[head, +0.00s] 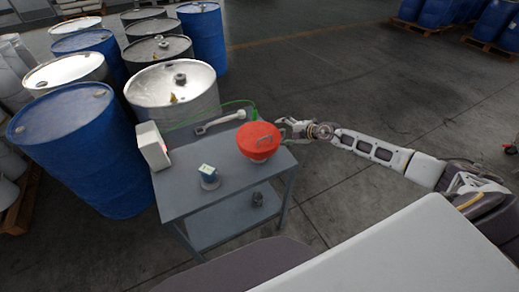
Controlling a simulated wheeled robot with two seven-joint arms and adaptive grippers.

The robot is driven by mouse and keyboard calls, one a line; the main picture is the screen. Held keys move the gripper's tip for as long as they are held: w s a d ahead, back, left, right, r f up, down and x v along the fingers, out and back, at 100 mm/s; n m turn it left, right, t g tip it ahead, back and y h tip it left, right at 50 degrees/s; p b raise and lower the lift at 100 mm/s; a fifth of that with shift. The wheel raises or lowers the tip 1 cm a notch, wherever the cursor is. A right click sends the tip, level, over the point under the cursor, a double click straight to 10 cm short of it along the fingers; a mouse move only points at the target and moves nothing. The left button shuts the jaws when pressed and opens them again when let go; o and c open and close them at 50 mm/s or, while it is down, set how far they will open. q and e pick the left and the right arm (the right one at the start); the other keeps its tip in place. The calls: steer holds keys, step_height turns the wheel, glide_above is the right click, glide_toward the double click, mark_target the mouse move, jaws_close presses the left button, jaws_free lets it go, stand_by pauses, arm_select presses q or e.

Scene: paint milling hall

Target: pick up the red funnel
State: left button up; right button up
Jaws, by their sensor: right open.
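The red funnel (257,142) stands near the right edge of the grey table (187,197), its round wide top facing up. A green line or cord loops behind it. My right gripper (284,130) is just right of the funnel, pointing left at its rim. The gripper is open, and its fingertips look close to the funnel; I cannot tell if they touch it. Nothing shows between the fingers. My left gripper is not in view.
On the table are a white box (153,146), a small blue-white container (209,177) and a light-coloured scoop-like tool (219,122). Blue drums (82,150) and metal drums (172,92) crowd behind and left. A lower shelf holds a small dark object (257,199).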

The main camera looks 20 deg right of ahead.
steer(key=shift+x, duration=1.15)
steer(key=shift+s+f, duration=0.1)
steer(key=shift+s, duration=0.05)
jaws_close()
